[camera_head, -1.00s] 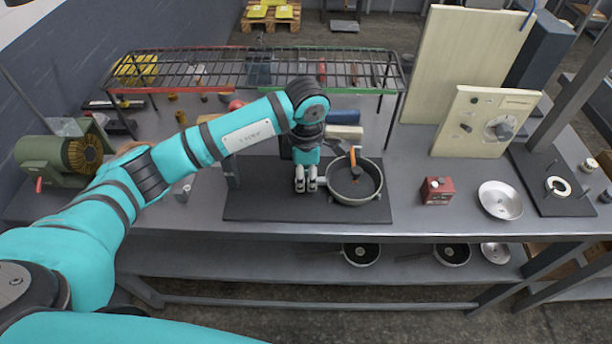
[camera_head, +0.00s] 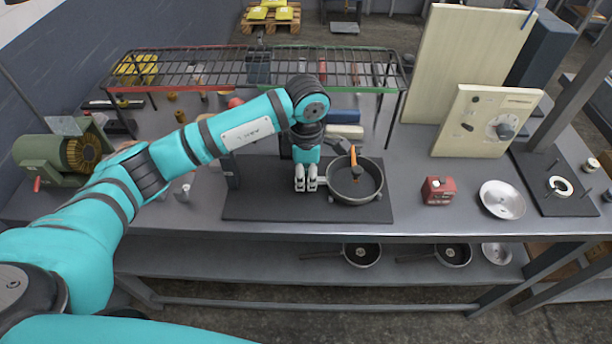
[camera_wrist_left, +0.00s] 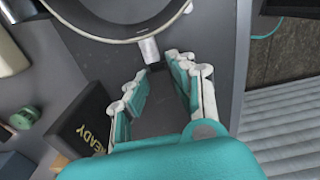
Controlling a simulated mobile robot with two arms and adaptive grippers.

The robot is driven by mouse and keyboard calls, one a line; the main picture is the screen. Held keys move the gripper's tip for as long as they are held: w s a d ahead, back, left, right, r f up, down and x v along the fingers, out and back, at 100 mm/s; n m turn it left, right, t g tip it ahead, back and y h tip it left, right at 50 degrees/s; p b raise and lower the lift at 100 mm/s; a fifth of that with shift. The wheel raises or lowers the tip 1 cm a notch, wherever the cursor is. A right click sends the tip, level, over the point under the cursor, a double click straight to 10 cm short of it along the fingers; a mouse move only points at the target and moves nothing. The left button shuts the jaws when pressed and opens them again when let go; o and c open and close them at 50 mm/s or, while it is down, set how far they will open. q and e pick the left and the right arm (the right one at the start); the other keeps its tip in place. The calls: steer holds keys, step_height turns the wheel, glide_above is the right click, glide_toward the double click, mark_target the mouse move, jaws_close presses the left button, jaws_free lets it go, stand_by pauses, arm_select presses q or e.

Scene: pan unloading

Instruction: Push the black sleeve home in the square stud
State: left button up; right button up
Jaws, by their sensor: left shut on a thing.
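A dark pan (camera_head: 355,182) sits on the black mat (camera_head: 260,205) in the head view. In the left wrist view a pale metal stud (camera_wrist_left: 150,50) sticks out from the pan's rim (camera_wrist_left: 128,38) toward my left gripper (camera_wrist_left: 159,82). My left gripper (camera_head: 306,186) is low at the pan's left side and shut on the black sleeve (camera_wrist_left: 157,88). My right gripper is not in view.
An orange-bladed spatula (camera_head: 355,160) leans in the pan. A dark "READY" block (camera_wrist_left: 85,122) stands left of the gripper in the wrist view. A red box (camera_head: 437,191) and a silver dish (camera_head: 501,199) stand to the right. A wire rack (camera_head: 250,68) spans the back.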

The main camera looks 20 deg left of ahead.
mark_target(320, 180)
arm_select(q)
steer(key=shift+w+d, duration=0.2)
steer(key=shift+d, duration=0.15)
stand_by(0.6)
steer(key=shift+w+d+r+b, duration=0.1)
steer(key=shift+w+d+b, duration=0.1)
steer(key=shift+d+b, duration=0.7)
stand_by(0.9)
steer(key=shift+d, duration=0.15)
stand_by(0.4)
steer(key=shift+f+b, duration=0.25)
steer(key=shift+b, duration=0.7)
stand_by(1.2)
steer(key=shift+d+r+b, duration=0.1)
steer(key=shift+b, duration=0.2)
stand_by(0.5)
steer(key=shift+a, duration=0.25)
stand_by(0.4)
